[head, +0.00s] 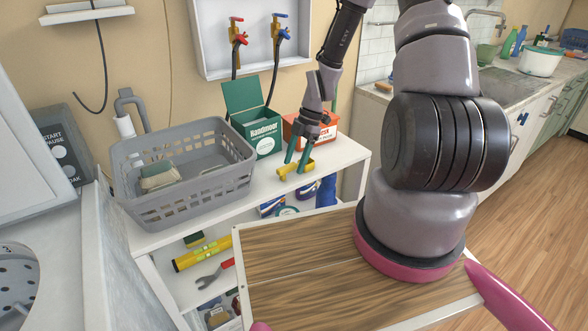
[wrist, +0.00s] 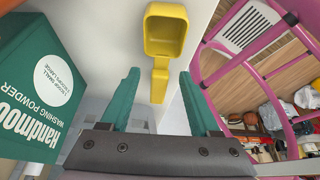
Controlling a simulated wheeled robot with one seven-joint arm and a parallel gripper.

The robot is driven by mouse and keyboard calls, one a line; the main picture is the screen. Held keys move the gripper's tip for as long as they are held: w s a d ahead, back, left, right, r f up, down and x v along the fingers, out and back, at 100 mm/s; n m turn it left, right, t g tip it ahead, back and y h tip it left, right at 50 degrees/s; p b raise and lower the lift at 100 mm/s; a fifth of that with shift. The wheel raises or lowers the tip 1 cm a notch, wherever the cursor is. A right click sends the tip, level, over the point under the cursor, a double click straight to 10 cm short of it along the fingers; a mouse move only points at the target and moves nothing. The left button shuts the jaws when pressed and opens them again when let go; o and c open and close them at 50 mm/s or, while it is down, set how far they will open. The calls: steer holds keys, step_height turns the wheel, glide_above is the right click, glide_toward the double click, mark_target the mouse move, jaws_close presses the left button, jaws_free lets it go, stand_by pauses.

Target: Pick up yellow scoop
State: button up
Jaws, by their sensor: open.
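The yellow scoop (head: 296,168) lies on the white shelf top, near its front edge, in front of the green washing powder box (head: 255,124). In the wrist view the scoop (wrist: 166,40) shows its square bowl at the top and its handle pointing down between my fingers. My gripper (head: 298,157) is open and points down at the scoop, with teal fingers. In the wrist view my gripper (wrist: 158,95) has one finger on each side of the handle's line, with clear gaps. I cannot tell whether the fingers touch the scoop.
A grey laundry basket (head: 190,195) stands left on the shelf top. An orange box (head: 322,127) is behind my gripper. The green box (wrist: 35,80) is close on the left in the wrist view. Lower shelves hold a yellow level (head: 202,254) and other items.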

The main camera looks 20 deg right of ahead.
steer(key=shift+a+f, duration=0.2)
steer(key=shift+f, duration=0.4)
jaws_close()
